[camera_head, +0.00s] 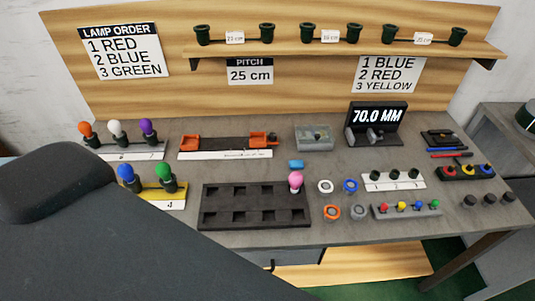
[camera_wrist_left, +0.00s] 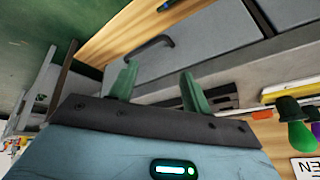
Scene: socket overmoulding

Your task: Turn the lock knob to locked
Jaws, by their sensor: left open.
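No part in view is clearly marked as a lock knob. A long fixture (camera_head: 225,155) with orange end blocks and a white scale strip lies at the back of the bench. A small orange part (camera_head: 271,137) sits at its right end and may be a knob; its setting cannot be read. My left gripper (camera_wrist_left: 158,72) shows in the left wrist view, its two green fingers apart and empty. Grey drawer fronts with a dark handle (camera_wrist_left: 152,30) lie beyond the fingers. In the head view my dark left arm covers the lower left, and its fingers do not show.
A dark tray (camera_head: 255,221) with square pockets lies at the front middle, with a pink lamp (camera_head: 296,181) at its right end. A gauge (camera_head: 376,125) reads 70.0 MM. Coloured lamps stand at left. Rings and small racks fill the right. Signs and a shelf (camera_head: 345,48) are behind.

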